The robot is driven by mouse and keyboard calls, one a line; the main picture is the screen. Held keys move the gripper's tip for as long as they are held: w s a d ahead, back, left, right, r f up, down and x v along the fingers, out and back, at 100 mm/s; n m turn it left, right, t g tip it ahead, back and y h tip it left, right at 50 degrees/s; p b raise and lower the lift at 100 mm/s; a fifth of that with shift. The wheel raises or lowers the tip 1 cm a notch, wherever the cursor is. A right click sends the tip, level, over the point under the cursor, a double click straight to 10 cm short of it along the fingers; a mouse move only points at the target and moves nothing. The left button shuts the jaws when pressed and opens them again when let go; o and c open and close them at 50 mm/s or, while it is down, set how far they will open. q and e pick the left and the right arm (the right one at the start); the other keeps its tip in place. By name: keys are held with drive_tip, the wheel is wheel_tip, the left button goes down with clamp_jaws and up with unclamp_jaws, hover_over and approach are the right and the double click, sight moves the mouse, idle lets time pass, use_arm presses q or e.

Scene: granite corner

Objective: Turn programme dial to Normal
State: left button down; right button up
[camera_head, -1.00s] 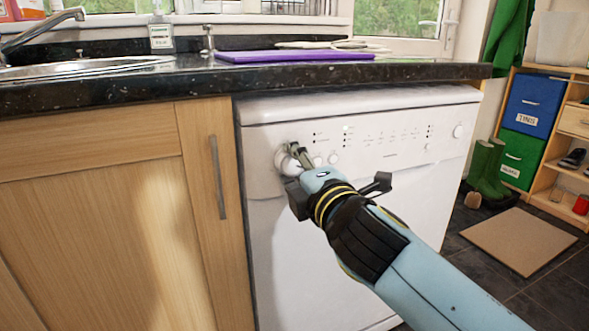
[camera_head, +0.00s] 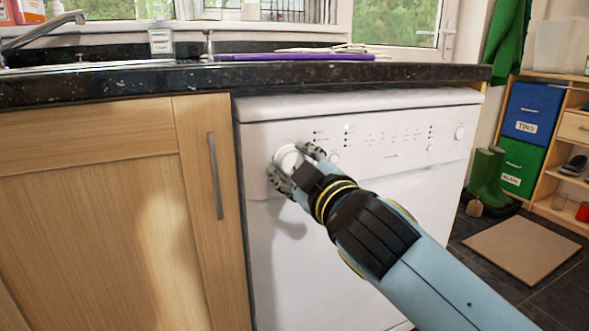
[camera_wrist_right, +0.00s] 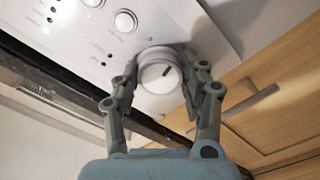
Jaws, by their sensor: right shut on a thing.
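The programme dial (camera_head: 288,158) is a round white knob at the left end of the white dishwasher's control panel (camera_head: 375,140). In the right wrist view the dial (camera_wrist_right: 159,76) shows a dark pointer mark on its face. My right gripper (camera_head: 296,164) is shut on the dial, with one finger on either side of it. The right wrist view also shows the fingers (camera_wrist_right: 160,85) around the dial. The lettering round the dial is too small to read. My left gripper is not in view.
Smaller buttons (camera_wrist_right: 125,20) sit beside the dial. The black granite worktop (camera_head: 300,75) overhangs the dishwasher. A wooden cupboard door with a metal handle (camera_head: 215,175) stands close on the left. Green boots (camera_head: 488,180) and a mat (camera_head: 521,241) are on the floor at right.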

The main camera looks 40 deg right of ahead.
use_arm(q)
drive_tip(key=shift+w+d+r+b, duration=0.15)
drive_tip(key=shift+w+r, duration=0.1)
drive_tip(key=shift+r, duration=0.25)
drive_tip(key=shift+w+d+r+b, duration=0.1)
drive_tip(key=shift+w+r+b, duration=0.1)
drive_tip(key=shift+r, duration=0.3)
use_arm(e)
drive_tip(key=shift+f+m, duration=0.15)
drive_tip(key=shift+m, duration=0.95)
drive_tip(key=o, duration=1.2)
drive_tip(key=shift+c, duration=0.2)
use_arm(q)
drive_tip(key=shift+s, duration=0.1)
use_arm(e)
drive_tip(key=shift+s, duration=0.1)
drive_tip(key=v, duration=1.1)
drive_tip(key=shift+s, duration=0.4)
